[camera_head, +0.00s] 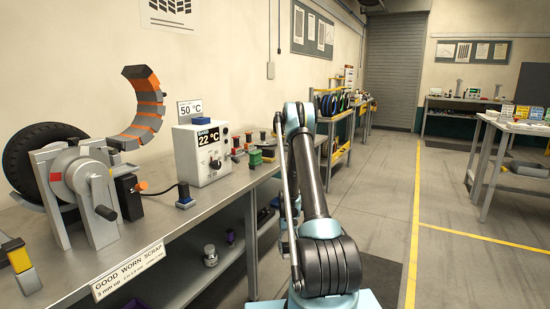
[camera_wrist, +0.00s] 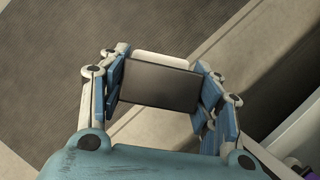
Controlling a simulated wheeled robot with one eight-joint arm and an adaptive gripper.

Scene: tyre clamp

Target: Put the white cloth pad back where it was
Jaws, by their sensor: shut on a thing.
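In the wrist view, my gripper (camera_wrist: 161,88) is shut on a flat dark grey block (camera_wrist: 158,86), one finger on each side. A white strip (camera_wrist: 161,60) shows along the block's far edge; it looks like the white cloth pad, with the dark part as its backing. The held piece is over the floor, clear of any surface. In the head view my gripper and the held piece are hidden behind my arm. No other white pad can be made out on the bench.
The long grey bench (camera_head: 165,236) holds a tyre (camera_head: 38,150) in a crank clamp, an orange-and-grey segmented arc (camera_head: 145,105), and a white temperature box (camera_head: 203,153). Small coloured blocks stand behind it. A lower shelf runs beneath. The floor (camera_head: 385,215) to the right is open.

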